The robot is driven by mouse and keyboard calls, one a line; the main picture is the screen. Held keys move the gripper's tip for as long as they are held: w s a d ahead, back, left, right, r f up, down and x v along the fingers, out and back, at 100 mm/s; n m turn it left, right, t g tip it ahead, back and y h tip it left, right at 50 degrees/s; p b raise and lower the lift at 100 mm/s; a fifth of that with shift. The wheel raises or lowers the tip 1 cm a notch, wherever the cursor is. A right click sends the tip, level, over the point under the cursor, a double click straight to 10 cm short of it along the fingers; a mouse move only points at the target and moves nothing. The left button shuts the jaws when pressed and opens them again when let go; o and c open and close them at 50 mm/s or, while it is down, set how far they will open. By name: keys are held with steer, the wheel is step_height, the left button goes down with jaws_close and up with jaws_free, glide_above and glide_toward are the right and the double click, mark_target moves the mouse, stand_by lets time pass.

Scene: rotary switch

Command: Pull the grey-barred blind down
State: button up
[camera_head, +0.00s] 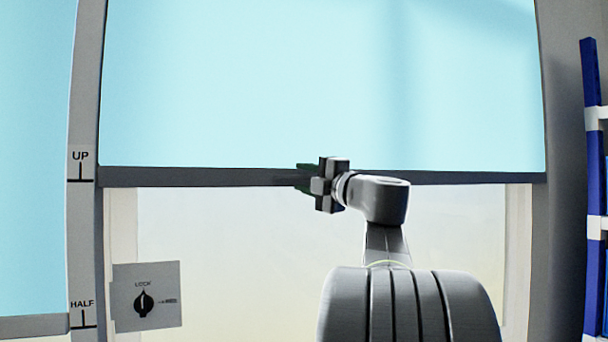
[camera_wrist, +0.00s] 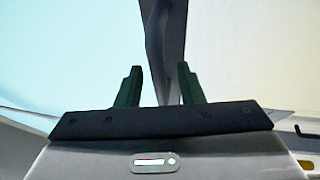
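The light blue blind (camera_head: 320,80) fills the upper window in the head view. Its grey bottom bar (camera_head: 220,177) lies level, just below the UP mark (camera_head: 80,162). My gripper (camera_head: 303,177) is at the bar, near its middle. In the wrist view the bar (camera_wrist: 165,25) runs from the top edge down between the two dark green fingers of my gripper (camera_wrist: 159,72). The fingers stand apart, one on each side of the bar, with some gap showing. Contact with the bar cannot be told.
A HALF mark (camera_head: 82,311) is lower on the left frame post. A second blue blind (camera_head: 32,200) at the left has its bar (camera_head: 30,326) near HALF. A LOCK plate with a black rotary knob (camera_head: 143,303) is at lower left. A blue rack (camera_head: 594,180) stands at the right.

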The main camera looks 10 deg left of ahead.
steer(key=shift+w+a, duration=0.15)
steer(key=shift+a, duration=0.15)
jaws_close()
step_height(320, 180, down, 58)
steer(key=b, duration=4)
steer(key=shift+f, duration=0.25)
